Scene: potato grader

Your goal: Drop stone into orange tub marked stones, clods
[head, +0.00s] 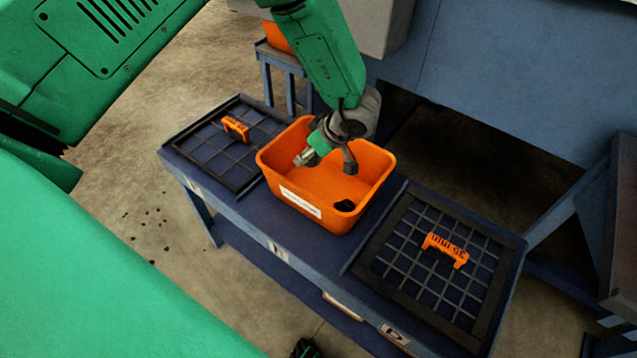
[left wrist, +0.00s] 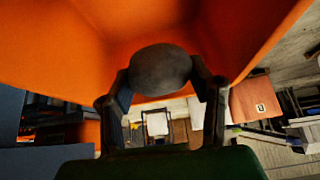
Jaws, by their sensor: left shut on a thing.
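The orange tub (head: 378,165) stands on the blue bench with a white label (head: 300,202) on its front; the writing is too small to read. My left gripper (head: 328,160) reaches down over the tub's opening, its fingers within the rim as seen from the head. In the left wrist view, the gripper (left wrist: 160,88) is shut on a rounded grey-brown stone (left wrist: 160,68), with orange tub walls (left wrist: 50,45) behind it. I cannot make out the held stone in the head view. A dark lump (head: 344,205) lies in the tub's front corner.
A grid frame (head: 256,184) with an orange handle-shaped piece (head: 236,128) lies left of the tub. Another grid frame (head: 360,262) with an orange piece (head: 446,250) lies to its right. A large blue-grey machine (head: 520,80) stands behind the bench (head: 235,222).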

